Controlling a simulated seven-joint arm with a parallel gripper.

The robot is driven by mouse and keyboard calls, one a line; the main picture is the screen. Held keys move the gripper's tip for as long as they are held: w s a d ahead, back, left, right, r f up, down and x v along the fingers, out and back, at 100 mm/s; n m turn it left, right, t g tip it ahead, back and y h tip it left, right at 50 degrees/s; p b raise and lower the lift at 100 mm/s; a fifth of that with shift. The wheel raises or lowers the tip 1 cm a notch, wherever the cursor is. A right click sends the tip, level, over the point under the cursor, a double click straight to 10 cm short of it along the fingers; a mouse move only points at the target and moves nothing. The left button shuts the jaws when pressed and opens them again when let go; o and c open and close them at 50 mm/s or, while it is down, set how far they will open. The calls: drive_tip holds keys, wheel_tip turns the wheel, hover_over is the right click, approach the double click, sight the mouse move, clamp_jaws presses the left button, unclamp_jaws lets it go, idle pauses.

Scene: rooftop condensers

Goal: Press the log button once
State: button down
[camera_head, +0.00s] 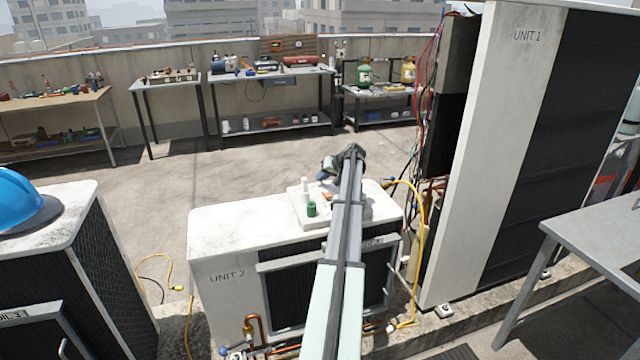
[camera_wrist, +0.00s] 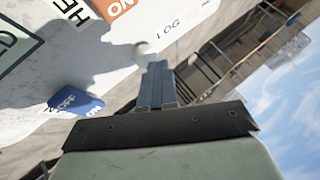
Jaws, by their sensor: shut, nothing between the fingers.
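In the wrist view, my gripper (camera_wrist: 157,72) is shut and empty, its fingertips pointing at a white panel with printed words. A small pale round knob (camera_wrist: 143,49), likely the log button, shows just beyond the fingertips, beside the printed word LOG (camera_wrist: 168,30). I cannot tell whether the fingertips touch it. In the head view, my arm reaches out over the UNIT 2 condenser (camera_head: 228,250); its wrist end hides the fingertips and the button.
A blue block (camera_wrist: 77,103) and an orange label (camera_wrist: 116,7) are on the panel. The tall UNIT 1 cabinet (camera_head: 485,130) and loose wires (camera_head: 428,130) stand right.

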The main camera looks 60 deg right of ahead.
sight(322, 183)
drive_tip(key=shift+r, duration=0.7)
drive_tip(key=shift+r, duration=2.5)
